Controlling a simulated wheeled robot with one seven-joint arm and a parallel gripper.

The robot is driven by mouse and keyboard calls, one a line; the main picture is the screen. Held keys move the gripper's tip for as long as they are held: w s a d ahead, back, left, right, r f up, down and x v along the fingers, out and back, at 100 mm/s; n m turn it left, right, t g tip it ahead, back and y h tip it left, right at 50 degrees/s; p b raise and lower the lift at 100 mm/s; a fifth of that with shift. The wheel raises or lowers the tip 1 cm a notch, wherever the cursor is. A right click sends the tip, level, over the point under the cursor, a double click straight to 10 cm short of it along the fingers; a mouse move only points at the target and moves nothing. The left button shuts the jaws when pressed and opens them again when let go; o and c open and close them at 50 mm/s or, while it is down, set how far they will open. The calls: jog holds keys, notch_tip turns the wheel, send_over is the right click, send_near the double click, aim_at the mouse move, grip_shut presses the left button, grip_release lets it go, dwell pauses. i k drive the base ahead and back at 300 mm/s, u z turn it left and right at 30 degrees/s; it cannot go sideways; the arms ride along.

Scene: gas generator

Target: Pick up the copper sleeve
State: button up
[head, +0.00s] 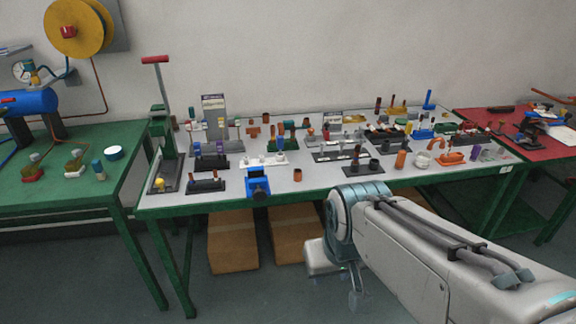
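A small copper-brown sleeve (297,174) stands upright near the front edge of the grey-topped green table (320,180), right of a blue vise-like part. A taller orange-copper cylinder (400,159) stands further right, and a small copper piece (266,118) is at the back. I cannot tell for sure which is the named sleeve. My arm reaches in from the lower right. My gripper (355,299) seems to hang below the table's front edge, apart from the sleeve. It is small and partly hidden by my arm, so its opening does not show.
The tabletop is crowded with fixtures, stands and small fittings. A blue vise-like part (258,184) is close left of the sleeve, and a black block with cylinders (362,168) is to its right. Cardboard boxes (233,243) stand under the table. A green table (75,180) is at left.

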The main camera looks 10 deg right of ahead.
aim_at(298, 175)
jog(key=u, duration=0.5)
jog(key=k, duration=0.65)
jog(key=u, duration=0.35)
jog(key=i, duration=1.4)
jog(key=z, duration=1.25)
jog(key=i, duration=0.95)
jog(key=z, duration=0.75)
